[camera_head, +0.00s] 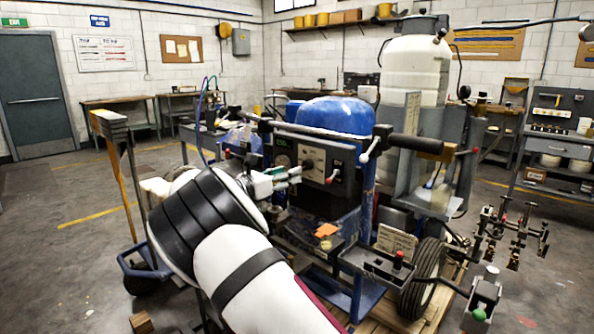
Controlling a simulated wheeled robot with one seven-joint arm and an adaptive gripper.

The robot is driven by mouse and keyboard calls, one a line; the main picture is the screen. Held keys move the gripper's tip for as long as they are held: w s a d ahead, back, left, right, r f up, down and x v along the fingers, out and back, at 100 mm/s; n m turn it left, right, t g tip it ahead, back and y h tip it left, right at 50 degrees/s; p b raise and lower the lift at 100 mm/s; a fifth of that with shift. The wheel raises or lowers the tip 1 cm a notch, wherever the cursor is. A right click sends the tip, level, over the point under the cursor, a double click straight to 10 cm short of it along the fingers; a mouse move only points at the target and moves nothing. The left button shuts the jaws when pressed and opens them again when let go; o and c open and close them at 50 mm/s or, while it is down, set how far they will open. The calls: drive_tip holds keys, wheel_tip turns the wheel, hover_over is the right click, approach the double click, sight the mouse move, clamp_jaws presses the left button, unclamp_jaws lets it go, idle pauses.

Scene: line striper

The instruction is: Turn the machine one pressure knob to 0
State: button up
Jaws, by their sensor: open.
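The line striper (336,116) stands in the middle, with a blue rounded cover and a dark control panel (340,160) below its handlebar. A small dark knob (308,164) is on the panel's left part, just past my gripper's tips. I cannot read its setting or confirm that it is the pressure knob. A red-tipped control (330,180) sits lower on the panel. My gripper (297,175) is open at the panel's left side, its fingers pointing right. I cannot tell whether they touch the panel. My arm hides the striper's lower left part.
The handlebar (404,147) runs above the panel and sticks out to the right. A tray with a red knob (398,258) juts out at the lower right. A white tank (413,70) stands behind. Open floor (60,270) lies at the left.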

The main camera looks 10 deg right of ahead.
drive_tip(key=shift+v, duration=1.8)
